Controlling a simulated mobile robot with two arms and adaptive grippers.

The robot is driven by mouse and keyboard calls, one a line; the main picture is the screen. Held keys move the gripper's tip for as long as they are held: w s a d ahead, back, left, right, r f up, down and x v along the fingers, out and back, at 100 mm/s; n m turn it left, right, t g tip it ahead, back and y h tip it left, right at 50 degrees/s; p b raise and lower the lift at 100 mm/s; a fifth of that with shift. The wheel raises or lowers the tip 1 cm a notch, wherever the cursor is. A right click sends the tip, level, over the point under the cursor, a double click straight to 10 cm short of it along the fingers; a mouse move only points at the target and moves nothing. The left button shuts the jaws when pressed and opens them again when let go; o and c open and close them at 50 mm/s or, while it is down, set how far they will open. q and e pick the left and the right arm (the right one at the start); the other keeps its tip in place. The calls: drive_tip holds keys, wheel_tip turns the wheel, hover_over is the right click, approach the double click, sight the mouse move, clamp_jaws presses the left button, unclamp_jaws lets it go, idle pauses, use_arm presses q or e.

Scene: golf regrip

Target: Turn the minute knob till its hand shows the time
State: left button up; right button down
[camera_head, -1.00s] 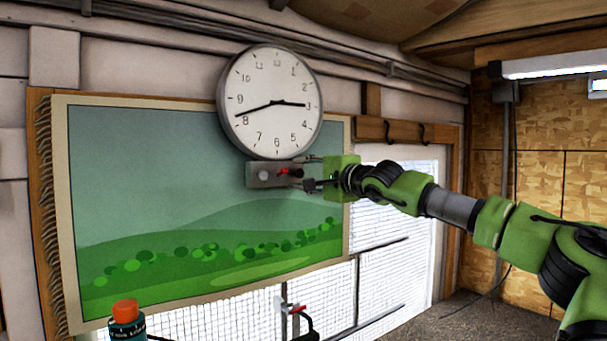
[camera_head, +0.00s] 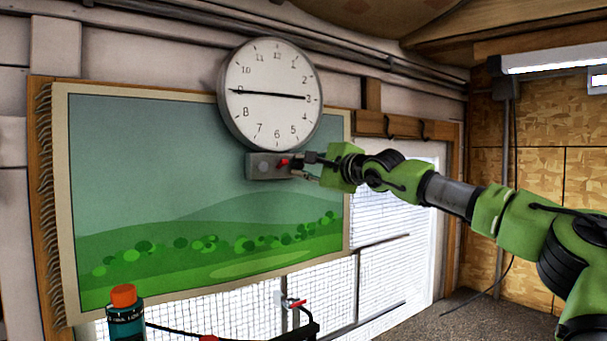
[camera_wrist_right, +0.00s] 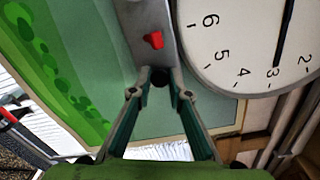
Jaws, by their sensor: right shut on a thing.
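A round white clock (camera_head: 270,95) hangs on the wall. Its long hand points left at the 9 and its short hand points right at the 3. Under it is a grey box (camera_head: 262,167) with a red knob (camera_head: 284,162), which also shows in the right wrist view (camera_wrist_right: 153,40). My right gripper (camera_head: 303,166) is at the right end of this box. In the right wrist view its fingertips (camera_wrist_right: 161,78) close on a dark knob, the minute knob, beside the red one. The fingers hide most of that knob. My left gripper is not in view.
A green landscape hanging (camera_head: 200,195) covers the wall behind the box. A bottle with an orange cap (camera_head: 124,312) stands at the lower left. A red-handled valve (camera_head: 296,303) is at the bottom. Windows and hooks lie to the right.

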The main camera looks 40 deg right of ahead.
drive_tip(key=m+b, duration=0.2)
drive_tip(key=m, duration=0.2)
drive_tip(key=shift+f+m, duration=0.15)
drive_tip(key=shift+m, duration=0.15)
drive_tip(key=m+b, duration=0.2)
drive_tip(key=m, duration=0.2)
drive_tip(key=shift+m, duration=0.3)
drive_tip(key=m+b, duration=0.1)
drive_tip(key=m, duration=0.3)
drive_tip(key=shift+m+b, duration=0.3)
drive_tip(key=shift+m, duration=2.1)
drive_tip(key=c, duration=1.9)
unclamp_jaws()
